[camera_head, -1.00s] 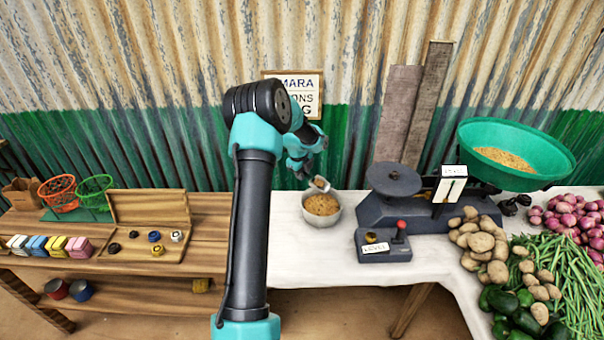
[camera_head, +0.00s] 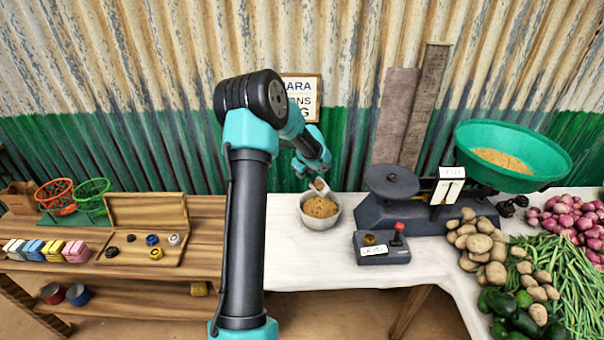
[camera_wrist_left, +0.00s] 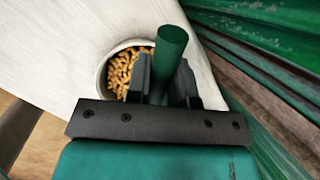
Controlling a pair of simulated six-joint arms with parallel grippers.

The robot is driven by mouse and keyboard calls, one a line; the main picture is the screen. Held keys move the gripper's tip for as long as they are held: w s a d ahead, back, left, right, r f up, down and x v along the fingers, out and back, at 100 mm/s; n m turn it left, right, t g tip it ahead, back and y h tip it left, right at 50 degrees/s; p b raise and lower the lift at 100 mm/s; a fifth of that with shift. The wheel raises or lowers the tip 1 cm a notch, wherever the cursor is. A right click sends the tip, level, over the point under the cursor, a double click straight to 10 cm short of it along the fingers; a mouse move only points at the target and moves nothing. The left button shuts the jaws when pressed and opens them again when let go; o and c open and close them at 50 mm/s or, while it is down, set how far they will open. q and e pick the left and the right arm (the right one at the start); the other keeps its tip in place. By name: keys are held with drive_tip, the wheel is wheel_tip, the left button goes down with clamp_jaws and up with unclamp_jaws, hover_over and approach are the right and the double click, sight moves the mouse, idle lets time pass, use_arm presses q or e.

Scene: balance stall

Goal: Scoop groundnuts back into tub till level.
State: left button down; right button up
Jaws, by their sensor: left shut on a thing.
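A round metal tub (camera_head: 333,224) of groundnuts (camera_head: 319,206) stands on the white-covered table. My left gripper (camera_head: 314,176) is above its far rim, shut on the handle of a small scoop (camera_head: 319,187). The scoop head is tilted down at the back of the tub; whether it touches the nuts I cannot tell. In the left wrist view the fingers grip a green handle (camera_wrist_left: 170,55), with the tub's nuts (camera_wrist_left: 118,72) behind. A wide green pan (camera_head: 545,170) on the balance (camera_head: 380,216) holds more groundnuts (camera_head: 503,160). My right gripper is not in view.
The balance's flat metal plate (camera_head: 391,181) and a small lamp box (camera_head: 382,250) stand right of the tub. Potatoes (camera_head: 478,243), beans (camera_head: 560,275) and onions (camera_head: 568,210) crowd the right. A wooden bench (camera_head: 200,240) stands left. White cloth in front of the tub is clear.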

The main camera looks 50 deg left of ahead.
use_arm(q)
drive_tip(key=shift+w+d+r+y, duration=0.1)
drive_tip(key=shift+d+r+y, duration=0.35)
drive_tip(key=shift+r+y, duration=0.5)
drive_tip(key=d+y, duration=0.1)
drive_tip(key=d+r+y, duration=0.1)
drive_tip(key=y, duration=0.1)
drive_tip(key=w+d+r+g+y, duration=0.1)
drive_tip(key=d+y, duration=0.1)
drive_tip(key=shift+r+m+y, duration=0.2)
drive_tip(key=shift+m+y, duration=0.05)
drive_tip(key=shift+m, duration=0.15)
drive_tip(key=shift+w+d+r+y, duration=0.1)
drive_tip(key=shift+d+r+y, duration=0.05)
drive_tip(key=shift+d+y, duration=0.55)
drive_tip(key=shift+a, duration=0.1)
drive_tip(key=shift+r+n+t+h, duration=0.2)
drive_tip(key=shift+r+t+h, duration=0.25)
drive_tip(key=shift+h, duration=1.6)
drive_tip(key=shift+r+n+t+h, duration=0.2)
drive_tip(key=shift+r+h, duration=0.4)
drive_tip(key=shift+h, duration=1.5)
drive_tip(key=shift+r+n+t+h, duration=0.2)
drive_tip(key=shift+r+t+h, duration=0.25)
drive_tip(key=shift+h, duration=1.6)
